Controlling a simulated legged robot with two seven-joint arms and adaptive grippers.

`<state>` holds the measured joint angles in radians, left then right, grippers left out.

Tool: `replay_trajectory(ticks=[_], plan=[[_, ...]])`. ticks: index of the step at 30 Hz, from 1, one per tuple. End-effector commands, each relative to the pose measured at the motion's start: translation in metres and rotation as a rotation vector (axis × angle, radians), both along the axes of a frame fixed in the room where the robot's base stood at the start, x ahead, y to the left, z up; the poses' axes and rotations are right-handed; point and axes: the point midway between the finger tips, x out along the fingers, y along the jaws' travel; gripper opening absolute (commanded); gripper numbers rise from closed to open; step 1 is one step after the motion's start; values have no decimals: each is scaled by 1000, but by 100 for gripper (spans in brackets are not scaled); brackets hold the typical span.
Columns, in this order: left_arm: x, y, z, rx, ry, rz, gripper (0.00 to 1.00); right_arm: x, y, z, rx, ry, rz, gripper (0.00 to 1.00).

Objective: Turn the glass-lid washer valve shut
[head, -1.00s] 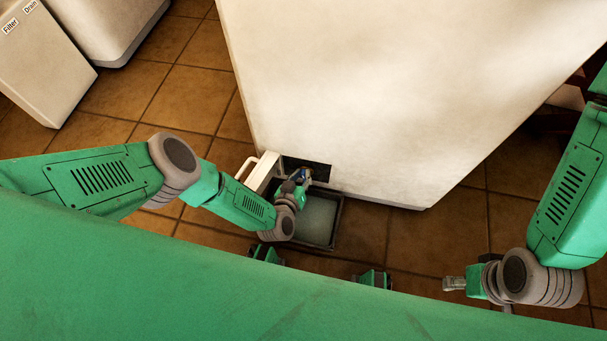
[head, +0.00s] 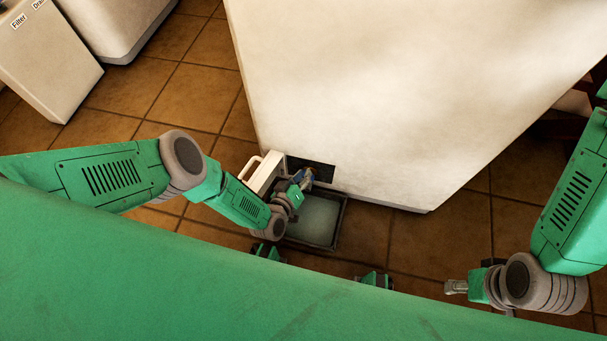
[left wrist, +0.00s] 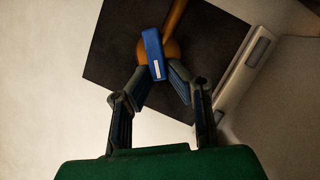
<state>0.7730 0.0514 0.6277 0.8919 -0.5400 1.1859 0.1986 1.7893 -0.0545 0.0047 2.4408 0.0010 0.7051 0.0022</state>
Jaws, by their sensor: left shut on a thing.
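The valve has a blue handle (left wrist: 152,52) with a white mark, on a brass-coloured body and pipe (left wrist: 173,20). It sits in a dark square opening (left wrist: 105,55), low in the white washer cabinet (head: 380,90). My left gripper (left wrist: 160,80) is shut on the valve, its fingers on either side of the lower end of the blue handle. In the head view the valve is small and partly hidden by my left gripper (head: 300,181). My right gripper (head: 455,287) hangs away from the cabinet at lower right, holding nothing visible; its finger gap is unclear.
A white flap with a handle (head: 262,172) stands open left of the opening. A dark-rimmed tray (head: 338,225) lies on the tiled floor below it. A white box labelled Filter and Drain (head: 45,65) stands at upper left.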

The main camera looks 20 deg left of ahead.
Motion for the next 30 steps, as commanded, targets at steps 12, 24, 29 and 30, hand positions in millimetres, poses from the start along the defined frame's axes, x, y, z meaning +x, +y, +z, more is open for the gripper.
replay_trajectory(ticks=[12,24,29,30], plan=[[-1,1,-1,3,1,1,34,0,0,0,0,0,0,40],[1,1,31,1,1,-1,34,-1,0,1,0,-2,0,40],[1,1,57,1,1,0,34,-1,0,1,0,-2,0,40],[1,1,64,1,1,0,34,-1,0,1,0,-2,0,40]])
